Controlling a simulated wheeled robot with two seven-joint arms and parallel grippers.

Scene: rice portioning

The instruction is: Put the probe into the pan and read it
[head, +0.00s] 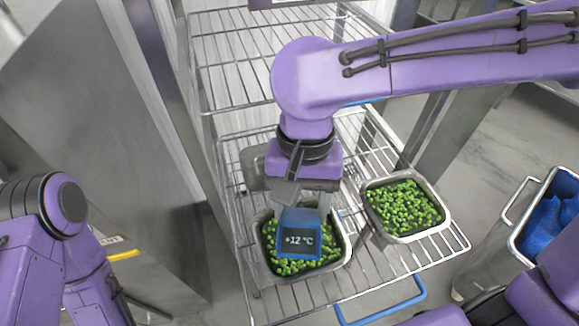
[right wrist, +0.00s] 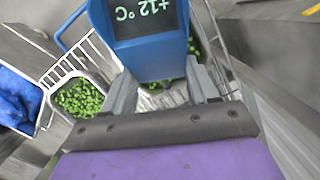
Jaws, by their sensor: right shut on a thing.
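My right gripper (head: 303,198) is shut on a blue probe (head: 299,222), whose dark display reads +12 °C. The probe also shows in the right wrist view (right wrist: 150,55), upside down, between the two grey fingers. It is over the left pan (head: 346,246), a metal pan of green vegetables on the wire shelf. The probe's body hides its lower end, so I cannot tell how deep it reaches. A second pan (head: 422,237) of the same green pieces stands to the right. Only upper parts of my left arm show at the lower left; its gripper is out of view.
The wire rack (head: 235,65) has a bare upper shelf behind the pans. A grey metal panel (head: 90,150) stands on the left. A metal bin (head: 519,240) with blue contents stands on the right. A blue handle (head: 386,312) is at the rack's front.

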